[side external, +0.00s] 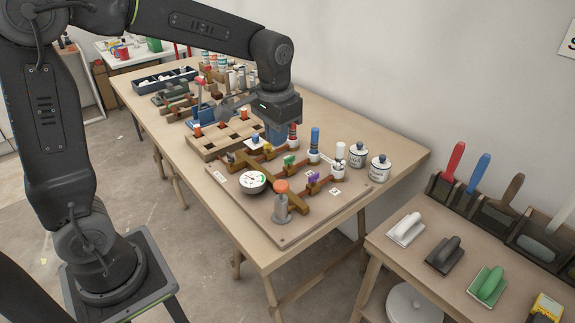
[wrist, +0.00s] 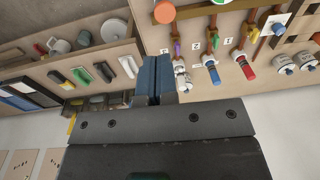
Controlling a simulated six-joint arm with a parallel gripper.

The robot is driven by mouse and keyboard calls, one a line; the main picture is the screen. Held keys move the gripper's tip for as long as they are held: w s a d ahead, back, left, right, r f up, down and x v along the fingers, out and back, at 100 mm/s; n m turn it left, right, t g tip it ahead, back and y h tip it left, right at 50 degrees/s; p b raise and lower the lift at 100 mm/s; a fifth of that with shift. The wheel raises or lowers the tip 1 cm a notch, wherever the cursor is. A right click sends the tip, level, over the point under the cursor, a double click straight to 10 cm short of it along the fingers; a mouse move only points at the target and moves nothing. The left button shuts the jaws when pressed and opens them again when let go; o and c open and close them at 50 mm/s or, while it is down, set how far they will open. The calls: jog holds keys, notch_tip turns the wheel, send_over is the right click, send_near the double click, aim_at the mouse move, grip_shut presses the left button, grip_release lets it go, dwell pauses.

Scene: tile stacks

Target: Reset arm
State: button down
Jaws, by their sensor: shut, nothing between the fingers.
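My gripper (side external: 276,132) hangs from the dark arm above the back part of the long wooden table, behind a board (side external: 235,193) with brass-coloured pipes. Its blue fingers (wrist: 152,78) are pressed together in the wrist view, with nothing seen between them. In the side view the gripper's lower end is close to the board's rear edge; I cannot tell whether it touches anything. The board carries a white round gauge (side external: 252,181), a grey post with an orange cap (side external: 281,187), small coloured valve handles, and red-, blue- and white-topped upright parts.
Two white lidded jars (side external: 358,154) (side external: 380,168) stand right of the board. A wooden compartment tray (side external: 205,148) and cluttered racks lie behind. A lower side table (side external: 455,285) holds white, dark and green trowels. Red, blue and brown handles stand in holders along the wall.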

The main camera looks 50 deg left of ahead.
jog(key=s+d+r+t, duration=0.2)
jog(key=s+r+t, duration=0.1)
jog(key=s, duration=1.4)
jog(key=shift+s+r+t+h, duration=0.2)
jog(key=shift+t+h, duration=0.1)
jog(key=shift+t, duration=0.6)
